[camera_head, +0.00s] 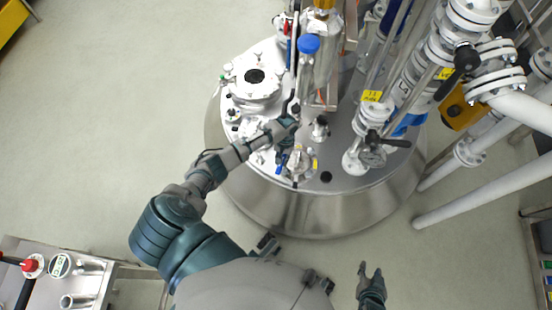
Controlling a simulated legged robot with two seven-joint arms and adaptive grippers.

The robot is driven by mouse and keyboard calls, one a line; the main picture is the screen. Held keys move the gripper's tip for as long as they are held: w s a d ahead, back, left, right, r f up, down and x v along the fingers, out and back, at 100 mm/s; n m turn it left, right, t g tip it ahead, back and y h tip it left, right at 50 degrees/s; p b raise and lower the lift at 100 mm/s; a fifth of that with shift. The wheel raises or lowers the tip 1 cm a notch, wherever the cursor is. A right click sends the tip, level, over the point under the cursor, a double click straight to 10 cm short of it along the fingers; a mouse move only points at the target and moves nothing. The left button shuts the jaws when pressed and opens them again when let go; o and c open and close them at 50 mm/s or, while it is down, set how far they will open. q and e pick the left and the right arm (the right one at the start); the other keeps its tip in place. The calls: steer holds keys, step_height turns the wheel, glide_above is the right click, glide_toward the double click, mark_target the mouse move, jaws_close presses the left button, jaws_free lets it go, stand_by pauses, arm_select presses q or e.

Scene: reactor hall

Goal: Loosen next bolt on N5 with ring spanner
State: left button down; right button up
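The steel reactor vessel (300,212) stands in the upper middle, with several nozzles and flanges on its lid. A small flange (300,166) with bolts sits near the lid's front edge; I cannot read a label on it, so I cannot tell if it is N5. My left gripper (286,128) is above the lid, just behind this flange. It is small and partly hidden by its own arm, so its fingers are unclear. A blue and dark slim item shows by the flange; I cannot tell if it is the ring spanner. My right gripper (370,270) is open and empty, over the floor in front of the vessel.
A large bolted flange (255,78) stands at the lid's left. A blue-capped glass part (309,44) rises behind my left gripper. White flanged pipes (520,105) crowd the right. A metal cart (75,285) stands at lower left. The floor at left is clear.

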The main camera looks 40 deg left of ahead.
arm_select(q)
steer(key=w+d+n+p, duration=0.1)
steer(key=n, duration=0.1)
steer(key=w+d+n+h+p, duration=0.1)
steer(key=n, duration=0.1)
steer(key=w+d+n+t+p, duration=0.1)
steer(key=d+n, duration=0.1)
steer(key=shift+w+d+n, duration=0.1)
steer(key=shift+w+n, duration=0.2)
steer(key=shift+n, duration=0.1)
steer(key=shift+w+d+p, duration=0.1)
steer(key=shift+w+p, duration=0.05)
steer(key=shift+p, duration=0.15)
steer(key=shift+w+f+n, duration=0.1)
steer(key=shift+n, duration=0.3)
arm_select(e)
steer(key=s+d+f+g+h, duration=0.1)
steer(key=s+f+g, duration=0.3)
steer(key=s, duration=0.4)
steer(key=shift+s+d+f+g, duration=0.35)
steer(key=shift+s+d+g, duration=0.05)
steer(key=shift+d+g, duration=0.3)
arm_select(q)
steer(key=shift+a, duration=0.2)
